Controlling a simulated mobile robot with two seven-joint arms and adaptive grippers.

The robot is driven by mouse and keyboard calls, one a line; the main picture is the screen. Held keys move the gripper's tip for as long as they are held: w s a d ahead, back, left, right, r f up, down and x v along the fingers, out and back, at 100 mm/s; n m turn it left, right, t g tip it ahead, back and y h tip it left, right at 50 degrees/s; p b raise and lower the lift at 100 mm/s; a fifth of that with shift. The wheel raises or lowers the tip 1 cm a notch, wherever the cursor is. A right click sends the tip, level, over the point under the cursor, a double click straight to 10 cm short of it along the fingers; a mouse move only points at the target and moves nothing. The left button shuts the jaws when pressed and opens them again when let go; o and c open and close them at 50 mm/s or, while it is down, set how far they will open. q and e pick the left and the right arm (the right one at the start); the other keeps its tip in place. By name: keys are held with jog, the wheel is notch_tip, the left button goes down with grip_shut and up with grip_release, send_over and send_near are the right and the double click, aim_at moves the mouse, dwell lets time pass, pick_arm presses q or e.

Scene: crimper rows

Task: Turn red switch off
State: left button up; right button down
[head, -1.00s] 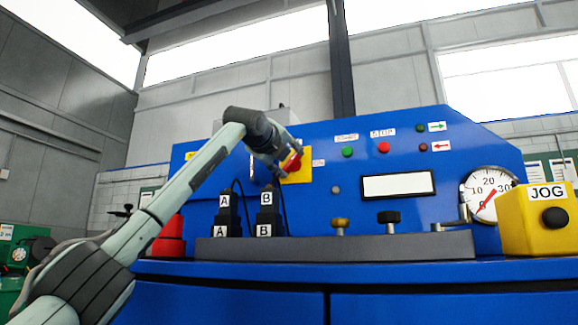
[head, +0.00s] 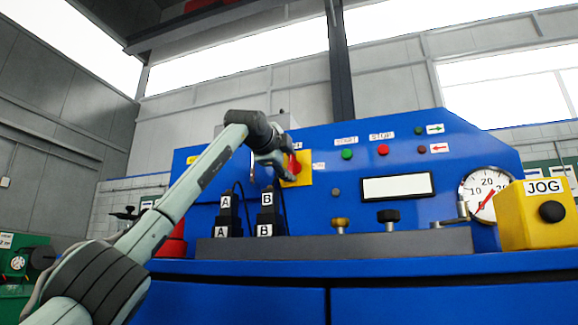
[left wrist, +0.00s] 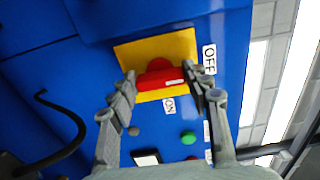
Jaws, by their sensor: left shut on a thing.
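The red switch (head: 296,164) is a rotary knob on a yellow plate (head: 305,172) on the blue machine panel. In the left wrist view the red switch (left wrist: 160,76) lies between my fingers, its bar nearly level in the picture. The white mark on the bar is at the end towards the OFF label (left wrist: 209,59). The ON label (left wrist: 168,105) is below the plate. My left gripper (head: 287,171) is shut on the red switch, with a finger at each end of its bar. In the left wrist view the gripper (left wrist: 163,82) hides little of it. My right gripper is not in view.
A green button (head: 347,154) and a red button (head: 383,150) sit to the right on the panel. Black A and B plugs with cables (head: 266,213) stand below my left gripper. A yellow JOG box (head: 538,214) and a gauge (head: 487,194) are at the far right.

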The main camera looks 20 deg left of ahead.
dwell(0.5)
pick_arm(q)
jog(key=o, duration=1.2)
jog(key=shift+c, duration=0.2)
jog(key=shift+s, duration=0.1)
jog(key=s, duration=1.1)
jog(key=shift+s+a, duration=0.25)
jog(key=shift+s, duration=0.15)
